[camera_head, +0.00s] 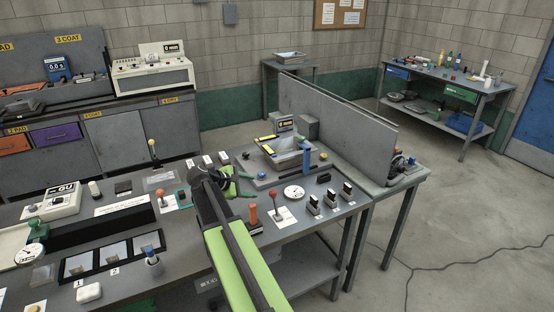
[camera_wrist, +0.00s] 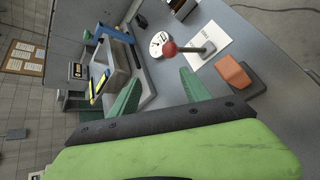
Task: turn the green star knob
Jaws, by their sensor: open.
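A green knob-like thing (camera_head: 38,229) stands at the left end of the bench in the head view, beside a round white dial. It is too small to tell whether it is star-shaped. My gripper (camera_head: 243,184) is over the right part of the bench, far to the right of the green thing. Its two green fingers are spread with nothing between them, as the wrist view (camera_wrist: 160,82) also shows. My arm hides part of the bench below it.
A red ball-topped lever (camera_head: 272,194) and an orange handle (camera_head: 253,214) stand near my gripper. A tray-like sink (camera_head: 287,153) with a blue post lies beyond it. A grey partition (camera_head: 335,113) rises behind. Black-framed panels (camera_head: 112,256) lie front left.

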